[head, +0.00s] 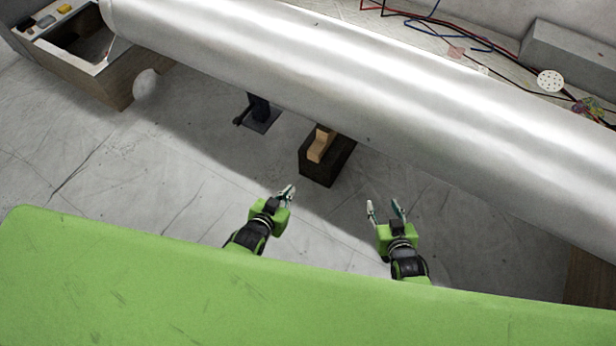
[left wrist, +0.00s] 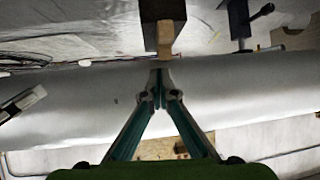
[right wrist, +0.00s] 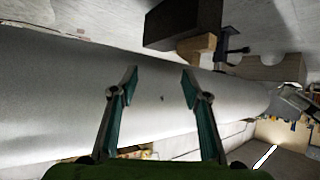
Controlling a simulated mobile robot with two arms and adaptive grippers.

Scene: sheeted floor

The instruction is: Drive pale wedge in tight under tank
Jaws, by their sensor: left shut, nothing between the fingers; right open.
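The tank (head: 330,70) is a long silver cylinder crossing the head view. The pale wedge (head: 320,144) lies on a dark block (head: 325,172) at the tank's near underside, its far end hidden by the tank. The left wrist view shows the wedge (left wrist: 165,38) just beyond the fingertips; the right wrist view shows it (right wrist: 197,46) beside the dark block. Whether it touches the tank is unclear. My left gripper (head: 288,192) is shut and empty, short of the block to its lower left. My right gripper (head: 385,208) is open and empty, to the block's lower right.
A dark jack-like stand (head: 260,112) stands left of the block. A wooden crate-like support (head: 118,92) is under the tank's left end, and another wooden piece (head: 590,280) is at right. Cables (head: 430,18) lie behind the tank. Sheeted floor between grippers and block is clear.

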